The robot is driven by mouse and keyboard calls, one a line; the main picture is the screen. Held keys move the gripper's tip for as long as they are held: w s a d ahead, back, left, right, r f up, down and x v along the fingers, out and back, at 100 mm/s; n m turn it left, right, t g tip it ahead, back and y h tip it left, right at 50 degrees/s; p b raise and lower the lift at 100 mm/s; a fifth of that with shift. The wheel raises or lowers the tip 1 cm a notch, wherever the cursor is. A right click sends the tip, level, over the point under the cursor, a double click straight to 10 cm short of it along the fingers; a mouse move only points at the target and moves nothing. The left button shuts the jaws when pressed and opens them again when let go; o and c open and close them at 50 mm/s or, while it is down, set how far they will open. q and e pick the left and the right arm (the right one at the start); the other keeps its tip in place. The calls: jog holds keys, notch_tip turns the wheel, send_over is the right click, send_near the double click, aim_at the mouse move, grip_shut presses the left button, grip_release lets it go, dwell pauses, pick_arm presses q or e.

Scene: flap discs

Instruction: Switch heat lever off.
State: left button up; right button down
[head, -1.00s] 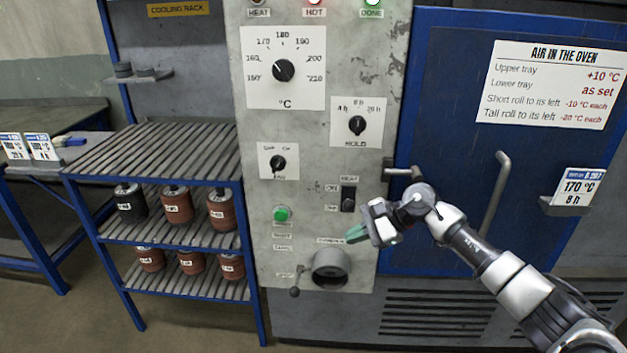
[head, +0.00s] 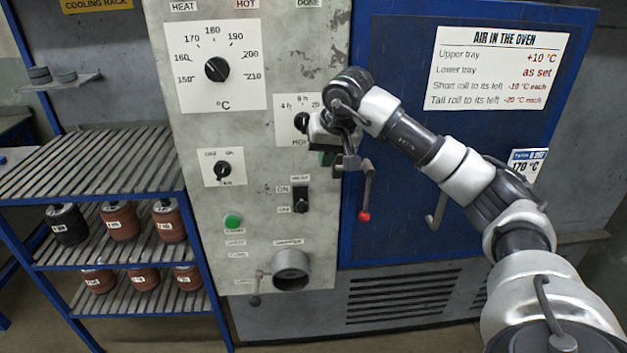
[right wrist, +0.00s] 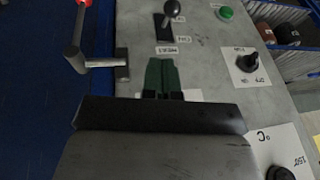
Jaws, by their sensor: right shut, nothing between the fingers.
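The heat lever (head: 302,200) is a small black lever in a dark slot on the grey oven panel, beside ON and OFF labels. Its ball appears at the lower end, beside OFF. In the right wrist view, the panel appears upside down, and the lever's black ball (right wrist: 173,8) is at the top edge. My right gripper (head: 327,157) is above the lever, near the hold dial, and does not touch the lever. Its green fingers (right wrist: 161,76) are shut together and empty. My left gripper is out of view.
A red-tipped door handle (head: 366,192) hangs right of the lever by the blue oven door (head: 390,130). A temperature dial (head: 216,69), fan knob (head: 222,168), green button (head: 233,220) and round port (head: 290,268) share the panel. A rack (head: 90,170) with rolls stands left.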

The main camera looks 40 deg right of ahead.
aim_at(302, 205)
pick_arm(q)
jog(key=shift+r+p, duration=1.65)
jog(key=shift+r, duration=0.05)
pick_arm(e)
jog(key=shift+a+x, duration=0.25)
jog(key=shift+x, duration=1.95)
jog(key=shift+a+x, duration=0.25)
jog(key=shift+x, duration=1.95)
jog(key=shift+a+x, duration=0.25)
jog(key=shift+x, duration=1.95)
jog(key=shift+f, duration=0.1)
